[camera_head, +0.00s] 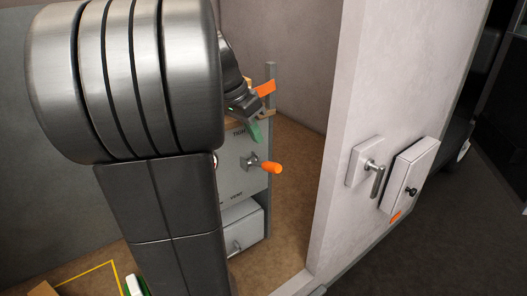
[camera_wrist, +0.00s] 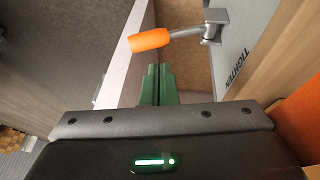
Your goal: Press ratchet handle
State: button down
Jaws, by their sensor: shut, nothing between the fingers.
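The ratchet handle (camera_head: 270,167) has an orange grip and a grey metal arm, and it sticks out from a mount on a grey panel. In the wrist view the handle (camera_wrist: 150,40) lies across the top, its grip pointing left. My gripper (camera_wrist: 158,78) has green fingers closed together with nothing between them. Its tips appear just below the orange grip in that view, with a visible gap. In the head view my gripper (camera_head: 256,131) is above the handle, partly hidden behind my arm. "TIGHTEN" is printed on the panel beside the handle.
Below is a grey box (camera_head: 240,226) with a small handle, near a "VENT" label. An orange piece (camera_head: 265,88) stands at the panel's top. A pale wall (camera_head: 345,110) at right carries a lever handle (camera_head: 377,178) and a white box (camera_head: 409,174). Brown floor lies between.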

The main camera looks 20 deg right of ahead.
aim_at(271, 173)
jog(key=x, duration=0.2)
jog(key=s+x, duration=0.1)
jog(key=x, duration=0.2)
jog(key=shift+s+f, duration=0.1)
jog(key=shift+f, duration=0.3)
jog(key=shift+f, duration=0.1)
jog(key=shift+s+d+f+t+b, duration=0.1)
jog(key=shift+s+f+t+b, duration=0.5)
jog(key=shift+b, duration=0.6)
jog(key=f+t+b, duration=0.1)
jog(key=b, duration=0.1)
jog(key=s+f+t+y+b, duration=0.1)
jog(key=b, duration=0.2)
jog(key=f+m+t+b, duration=0.1)
jog(key=f+b, duration=0.1)
jog(key=shift+s+d+y, duration=0.3)
jog(key=shift+s+d, duration=0.05)
jog(key=shift+d, duration=0.05)
jog(key=shift+s+f+m+t+y+b, duration=0.15)
jog(key=shift+f+t+b, duration=0.65)
jog(key=shift+b, duration=0.35)
jog(key=shift+s+f+m+t+y+b, duration=0.15)
jog(key=shift+f+t+b, duration=0.45)
jog(key=shift+f+b, duration=0.45)
